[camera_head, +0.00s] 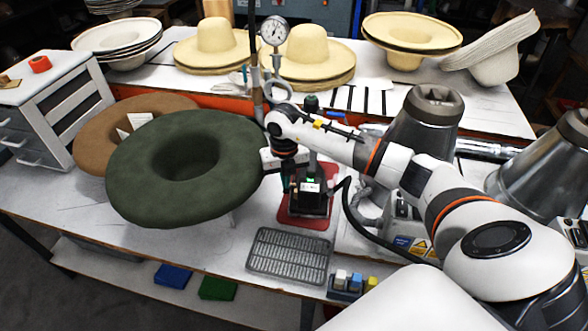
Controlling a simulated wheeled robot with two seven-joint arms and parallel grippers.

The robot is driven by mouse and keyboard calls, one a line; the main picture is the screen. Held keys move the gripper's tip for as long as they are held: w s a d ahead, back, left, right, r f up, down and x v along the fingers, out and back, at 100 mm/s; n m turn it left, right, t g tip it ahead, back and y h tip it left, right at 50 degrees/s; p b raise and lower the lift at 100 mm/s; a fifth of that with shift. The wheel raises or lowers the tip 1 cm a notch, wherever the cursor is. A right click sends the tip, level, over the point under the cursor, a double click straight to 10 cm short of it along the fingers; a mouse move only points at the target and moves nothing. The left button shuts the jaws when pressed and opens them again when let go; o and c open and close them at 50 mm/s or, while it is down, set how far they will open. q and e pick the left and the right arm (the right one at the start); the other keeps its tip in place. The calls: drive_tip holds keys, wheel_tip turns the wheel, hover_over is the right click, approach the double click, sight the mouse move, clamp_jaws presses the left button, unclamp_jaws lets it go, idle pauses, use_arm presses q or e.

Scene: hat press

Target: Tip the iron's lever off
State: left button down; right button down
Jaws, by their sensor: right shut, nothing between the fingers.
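The iron (311,203), a dark upright device with a small lit label, stands on a red mat (287,221) on the white table. My right arm comes in from the right. My right gripper (287,186) points down at the iron's left side, shut and empty. Gripper and iron overlap in the picture, so I cannot tell whether they touch. The iron's lever cannot be made out clearly beside the gripper and wrist. My left gripper is not in view.
A large green hat (140,190) lies left of the iron, over a brown one (95,135). A metal grate (288,255) and a small block holder (347,290) lie in front. Grey metal cones (424,130) stand right, close to my arm. Straw hats (217,45) stand behind.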

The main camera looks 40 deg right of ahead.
drive_tip(key=shift+s, duration=0.1)
drive_tip(key=shift+r+p, duration=0.7)
drive_tip(key=shift+r, duration=0.05)
wheel_tip(320, 180, up, 5)
drive_tip(key=p, duration=0.3)
drive_tip(key=shift+r, duration=0.15)
